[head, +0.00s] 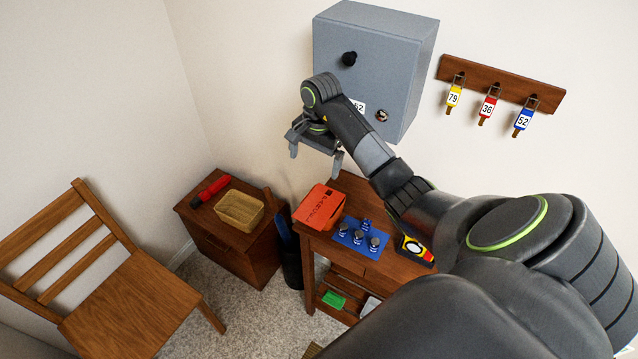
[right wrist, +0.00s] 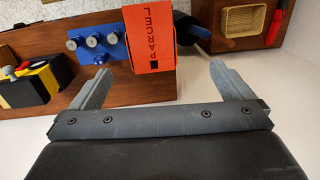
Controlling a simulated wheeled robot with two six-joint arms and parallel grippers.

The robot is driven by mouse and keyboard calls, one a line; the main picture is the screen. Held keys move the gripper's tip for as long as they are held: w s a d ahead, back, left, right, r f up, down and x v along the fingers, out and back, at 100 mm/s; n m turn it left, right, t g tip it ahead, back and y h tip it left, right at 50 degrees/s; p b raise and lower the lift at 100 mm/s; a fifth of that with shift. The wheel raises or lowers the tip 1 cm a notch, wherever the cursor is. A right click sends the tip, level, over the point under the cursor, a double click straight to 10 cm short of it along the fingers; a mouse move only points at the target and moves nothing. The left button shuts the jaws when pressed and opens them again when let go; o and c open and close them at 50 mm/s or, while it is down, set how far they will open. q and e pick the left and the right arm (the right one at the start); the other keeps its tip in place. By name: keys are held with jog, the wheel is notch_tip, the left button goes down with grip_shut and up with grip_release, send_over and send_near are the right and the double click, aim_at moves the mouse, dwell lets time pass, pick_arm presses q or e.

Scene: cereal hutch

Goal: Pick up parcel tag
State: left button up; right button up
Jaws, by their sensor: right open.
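The parcel tag, orange with dark lettering (head: 320,207), lies at the left back part of the small wooden table (head: 388,275). My left gripper is not in view.
A blue holder with several grey-topped pegs (head: 361,236) stands right beside the tag. A yellow-and-black object (head: 415,248) is farther right. A grey wall cabinet (head: 365,65) hangs close behind my arm. A dark bin (head: 291,265) stands left of the table.

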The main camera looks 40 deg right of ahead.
jog(key=d, duration=0.1)
jog(key=b, duration=1.2)
send_over(320, 204)
jog(key=shift+g+h, duration=0.3)
jog(key=shift+h, duration=0.1)
jog(key=f, duration=1.1)
jog(key=shift+s+a, duration=0.25)
jog(key=shift+s, duration=0.05)
notch_tip(320, 204, down, 3)
jog(key=b, duration=0.2)
jog(key=shift+w+d+r+b, duration=0.1)
jog(key=shift+r+b, duration=0.1)
jog(key=shift+b, duration=0.1)
jog(key=shift+w+f, duration=0.1)
jog(key=shift+f, duration=0.55)
jog(key=shift+f+p, duration=0.35)
jog(key=shift+p, duration=0.2)
jog(key=shift+f, duration=0.5)
jog(key=c, duration=1)
